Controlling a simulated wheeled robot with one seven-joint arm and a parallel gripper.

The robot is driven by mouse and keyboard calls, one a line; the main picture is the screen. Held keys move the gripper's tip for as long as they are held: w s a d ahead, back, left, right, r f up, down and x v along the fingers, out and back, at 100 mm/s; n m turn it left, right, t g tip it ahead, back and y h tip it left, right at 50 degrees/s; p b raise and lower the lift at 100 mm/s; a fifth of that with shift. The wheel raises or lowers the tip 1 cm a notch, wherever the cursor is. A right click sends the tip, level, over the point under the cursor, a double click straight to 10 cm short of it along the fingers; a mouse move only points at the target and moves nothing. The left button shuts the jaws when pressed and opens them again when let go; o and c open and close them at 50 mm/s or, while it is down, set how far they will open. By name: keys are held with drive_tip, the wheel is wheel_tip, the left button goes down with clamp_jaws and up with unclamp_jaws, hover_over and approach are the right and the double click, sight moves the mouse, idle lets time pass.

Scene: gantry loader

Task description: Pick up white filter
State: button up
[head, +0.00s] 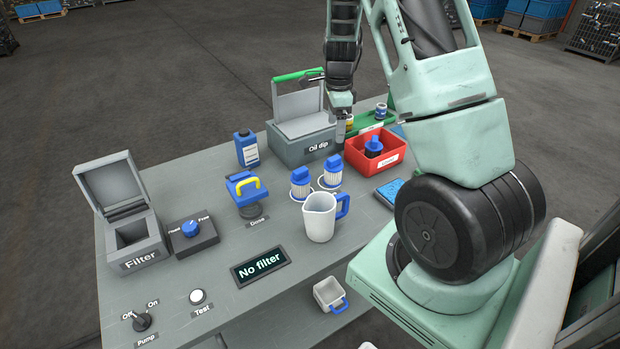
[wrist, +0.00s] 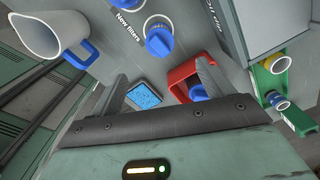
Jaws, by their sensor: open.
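Two white filters with blue caps stand side by side on the workbench, the left one (head: 301,184) and the right one (head: 331,171). In the wrist view one blue-capped filter (wrist: 159,39) stands by the label "New filters", and another is cut off at the top edge. My gripper (head: 340,128) is above the bench by the "Oil dip" box, beyond the filters. In the wrist view its two fingers (wrist: 160,85) are spread with nothing between them. The filters are ahead of and apart from the fingers.
A red bin (head: 398,158) holding a blue-topped dark part stands close to my gripper. The oil dip box (head: 292,150) is beside it. A white jug (head: 319,222) stands in front of the filters. The display (head: 261,268) reads "No filter".

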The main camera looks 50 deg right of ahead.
sight(333, 171)
wheel_tip(333, 171, down, 17)
drive_tip(key=shift+r+p, duration=0.1)
drive_tip(key=shift+p, duration=1.05)
drive_tip(key=c, duration=1.1)
